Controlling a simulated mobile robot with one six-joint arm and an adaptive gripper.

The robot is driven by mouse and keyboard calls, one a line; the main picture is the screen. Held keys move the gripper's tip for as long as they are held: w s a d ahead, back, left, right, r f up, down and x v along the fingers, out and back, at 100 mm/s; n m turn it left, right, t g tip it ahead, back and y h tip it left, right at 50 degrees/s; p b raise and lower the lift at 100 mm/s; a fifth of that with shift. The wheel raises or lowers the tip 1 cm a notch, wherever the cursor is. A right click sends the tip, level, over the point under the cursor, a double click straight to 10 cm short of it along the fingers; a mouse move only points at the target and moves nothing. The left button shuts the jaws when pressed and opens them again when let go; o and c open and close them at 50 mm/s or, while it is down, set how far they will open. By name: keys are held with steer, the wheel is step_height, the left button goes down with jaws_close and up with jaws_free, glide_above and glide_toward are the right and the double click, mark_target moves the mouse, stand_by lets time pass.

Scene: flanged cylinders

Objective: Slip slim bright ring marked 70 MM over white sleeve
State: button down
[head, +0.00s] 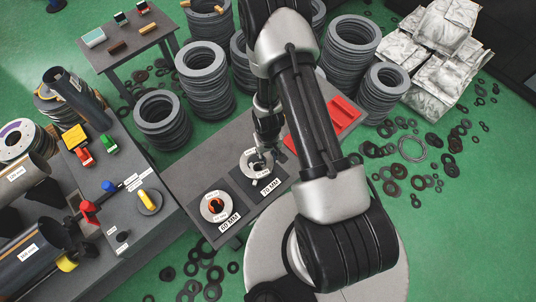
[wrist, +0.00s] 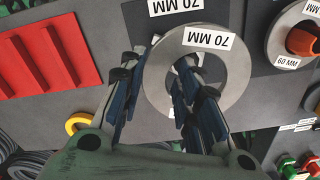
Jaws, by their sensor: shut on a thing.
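The slim bright ring marked 70 MM (wrist: 233,72) shows in the wrist view, with a white label on its rim. In the head view the ring (head: 246,166) is over the dark plate labelled 70 MM. My gripper (wrist: 162,62) is shut on the ring's rim, one finger outside it and one in its hole. In the head view my gripper (head: 262,153) points down at the ring, partly hidden by my arm. I cannot tell whether the ring touches the plate. I cannot clearly pick out the white sleeve in either view.
Beside it sits a 60 MM ring (head: 206,209) with an orange part in its middle. A red ribbed tray (head: 340,112) lies at the table's far end. The left bench (head: 118,220) holds pipes and clamps. Stacks of grey rings (head: 207,90) stand behind.

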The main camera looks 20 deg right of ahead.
steer(key=shift+f+b, duration=1)
steer(key=shift+f, duration=0.4)
steer(key=shift+f+b, duration=1.05)
stand_by(0.8)
steer(key=c, duration=1.1)
jaws_free()
step_height(320, 180, up, 12)
steer(key=shift+r, duration=0.1)
